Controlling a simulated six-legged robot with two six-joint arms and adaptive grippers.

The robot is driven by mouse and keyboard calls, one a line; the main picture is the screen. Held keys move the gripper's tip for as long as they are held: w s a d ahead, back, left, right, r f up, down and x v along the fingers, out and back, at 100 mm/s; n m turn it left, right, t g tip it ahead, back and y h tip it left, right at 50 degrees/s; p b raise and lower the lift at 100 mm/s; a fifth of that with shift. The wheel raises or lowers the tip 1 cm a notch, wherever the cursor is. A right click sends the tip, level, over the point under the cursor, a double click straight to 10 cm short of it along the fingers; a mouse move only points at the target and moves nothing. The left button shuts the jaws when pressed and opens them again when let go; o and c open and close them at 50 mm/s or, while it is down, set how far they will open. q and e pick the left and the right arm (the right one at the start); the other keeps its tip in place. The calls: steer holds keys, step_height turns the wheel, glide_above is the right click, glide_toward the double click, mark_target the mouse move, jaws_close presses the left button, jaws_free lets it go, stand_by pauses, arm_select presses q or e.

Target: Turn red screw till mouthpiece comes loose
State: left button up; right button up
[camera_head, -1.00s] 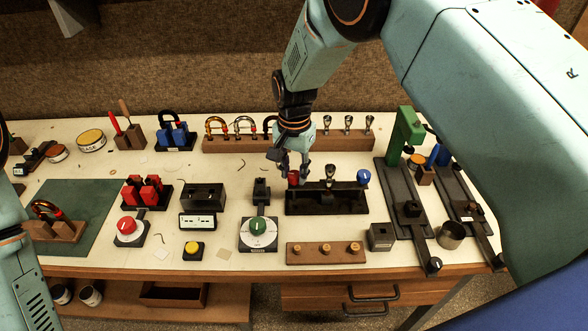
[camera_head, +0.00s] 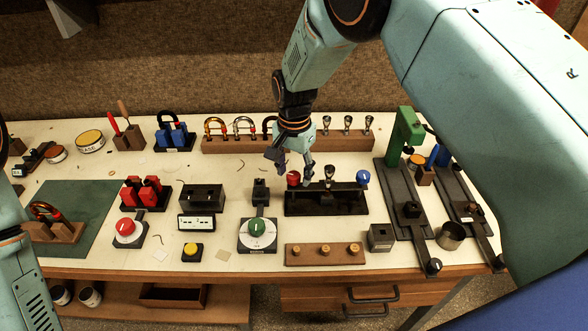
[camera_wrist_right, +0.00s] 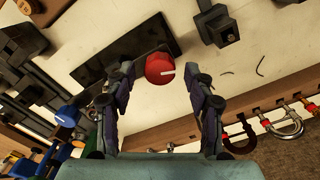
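The red screw (camera_head: 293,178) has a round red head and sits at the left end of a black fixture (camera_head: 325,202) in the head view. In the wrist view the right gripper (camera_wrist_right: 164,74) holds nothing. My left gripper is out of view.
Behind stands a wooden rack (camera_head: 235,144) with horn slides and several mouthpieces. A green press (camera_head: 403,133) is to the right.

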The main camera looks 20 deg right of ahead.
mark_target(294, 175)
steer(key=shift+s+a+r, duration=0.1)
steer(key=shift+a, duration=0.05)
steer(key=shift+r, duration=0.3)
step_height(294, 175, up, 11)
stand_by(0.3)
steer(key=shift+s+r, duration=0.1)
